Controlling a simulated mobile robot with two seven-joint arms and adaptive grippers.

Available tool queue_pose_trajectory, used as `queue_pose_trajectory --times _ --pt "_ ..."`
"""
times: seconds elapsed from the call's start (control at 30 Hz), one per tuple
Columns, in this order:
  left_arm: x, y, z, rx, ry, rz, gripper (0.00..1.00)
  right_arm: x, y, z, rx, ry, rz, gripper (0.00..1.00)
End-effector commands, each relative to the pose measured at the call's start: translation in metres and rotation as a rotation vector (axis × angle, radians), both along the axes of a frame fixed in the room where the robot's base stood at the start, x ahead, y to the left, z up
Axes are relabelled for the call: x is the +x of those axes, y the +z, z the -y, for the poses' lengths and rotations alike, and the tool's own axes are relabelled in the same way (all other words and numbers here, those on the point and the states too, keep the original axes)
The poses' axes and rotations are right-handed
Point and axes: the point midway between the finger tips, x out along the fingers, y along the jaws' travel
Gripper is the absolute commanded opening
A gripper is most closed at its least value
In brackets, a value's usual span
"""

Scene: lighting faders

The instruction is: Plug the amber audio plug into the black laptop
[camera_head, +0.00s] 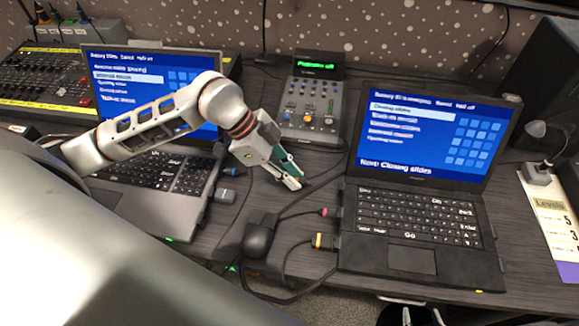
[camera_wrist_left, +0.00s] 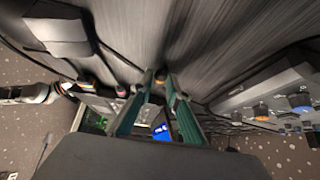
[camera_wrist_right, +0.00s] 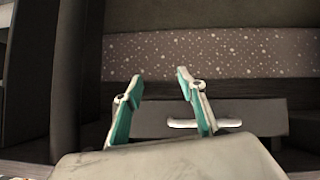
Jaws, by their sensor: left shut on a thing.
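My left gripper (camera_head: 293,180) is above the table between the two laptops, left of the black laptop (camera_head: 410,262). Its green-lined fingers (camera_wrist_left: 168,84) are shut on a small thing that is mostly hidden. The held thing is apart from the black laptop. Two cable ends, one magenta (camera_head: 326,212) and one yellow-orange (camera_head: 318,240), sit at the black laptop's left edge. My right gripper (camera_wrist_right: 160,100) is open and empty in the right wrist view.
A grey laptop (camera_head: 160,200) with a blue-marked plug (camera_head: 231,171) is at left. A small mixer (camera_head: 310,105) stands behind the gripper. A black cable box (camera_head: 258,240) and loose cables lie between the laptops. A card with a grey connector (camera_head: 540,175) is at right.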

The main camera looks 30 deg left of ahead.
Motion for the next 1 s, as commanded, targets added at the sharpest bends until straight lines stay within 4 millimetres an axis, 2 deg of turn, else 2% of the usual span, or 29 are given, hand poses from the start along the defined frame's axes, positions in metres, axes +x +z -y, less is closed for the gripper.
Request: queue_pose_trajectory --times 0.23,0.7,1.0 --pt "0.003 0.000 0.011 -0.001 -0.004 0.000 0.00 -0.004 -0.006 -0.001 0.000 0.003 -0.010 0.40" --pt "0.013 -0.001 0.047 -0.002 -0.003 -0.001 0.00 -0.008 -0.015 0.000 -0.007 0.004 -0.023 0.40" --pt "0.015 0.000 0.054 0.001 -0.002 0.000 0.00 -0.004 -0.012 0.001 -0.010 0.002 -0.013 0.40"
